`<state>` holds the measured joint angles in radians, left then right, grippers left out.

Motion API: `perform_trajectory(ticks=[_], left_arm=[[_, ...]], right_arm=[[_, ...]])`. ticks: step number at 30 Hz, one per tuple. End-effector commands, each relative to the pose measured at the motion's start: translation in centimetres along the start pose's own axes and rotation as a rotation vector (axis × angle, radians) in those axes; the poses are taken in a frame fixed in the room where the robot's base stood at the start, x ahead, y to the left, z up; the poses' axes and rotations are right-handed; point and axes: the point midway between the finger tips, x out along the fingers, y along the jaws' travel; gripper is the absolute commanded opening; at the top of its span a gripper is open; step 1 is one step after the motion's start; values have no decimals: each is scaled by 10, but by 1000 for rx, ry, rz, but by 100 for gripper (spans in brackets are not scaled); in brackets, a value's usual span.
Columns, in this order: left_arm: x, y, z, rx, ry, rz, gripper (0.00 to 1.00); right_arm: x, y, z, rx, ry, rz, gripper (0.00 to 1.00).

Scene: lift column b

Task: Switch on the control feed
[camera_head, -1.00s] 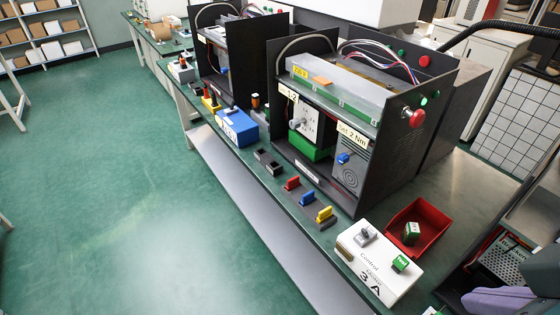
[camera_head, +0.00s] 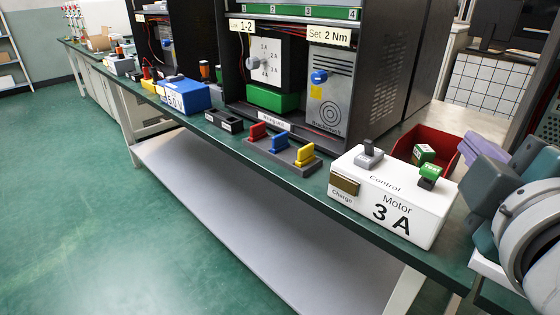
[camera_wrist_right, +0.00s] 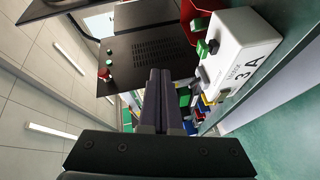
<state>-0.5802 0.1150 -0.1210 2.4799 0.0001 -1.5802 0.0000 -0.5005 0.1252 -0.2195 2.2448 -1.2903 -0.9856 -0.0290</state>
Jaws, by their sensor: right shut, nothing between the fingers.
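The white control box (camera_head: 350,188), marked "Control", "Motor 3 A" and "Charge", stands at the front edge of the bench. The box also shows at the upper right of the right wrist view (camera_wrist_right: 240,45). My right gripper (camera_head: 490,150) is right of the box, apart from it, with its dark purple fingers together and empty. The fingers (camera_wrist_right: 160,75) point up the middle of the wrist view. My left gripper is out of view.
A red bin (camera_head: 442,141) holding a green-and-white block (camera_head: 424,154) stands just behind the box. Red, blue and yellow levers (camera_head: 280,145) lie to the left. A black cabinet (camera_head: 395,60) with a dial panel (camera_head: 268,62) stands behind. Floor in front is clear.

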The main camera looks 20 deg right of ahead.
Motion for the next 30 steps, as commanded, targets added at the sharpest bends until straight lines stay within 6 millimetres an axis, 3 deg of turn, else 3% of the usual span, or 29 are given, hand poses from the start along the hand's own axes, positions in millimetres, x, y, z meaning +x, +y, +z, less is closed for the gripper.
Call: perform_trajectory(ticks=[1, 9, 15, 21, 30], left_arm=[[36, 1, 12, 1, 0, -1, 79], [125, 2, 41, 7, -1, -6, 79], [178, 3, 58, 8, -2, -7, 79], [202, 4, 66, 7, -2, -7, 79], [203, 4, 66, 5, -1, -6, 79]], right_arm=[[5, -30, 4, -38, 25, 39, 0], [9, -93, -12, -260, 173, 248, 0], [5, -137, -27, -417, 271, 372, 0], [0, -161, -37, -512, 327, 438, 0], [-2, -162, -41, -536, 341, 455, 0]])
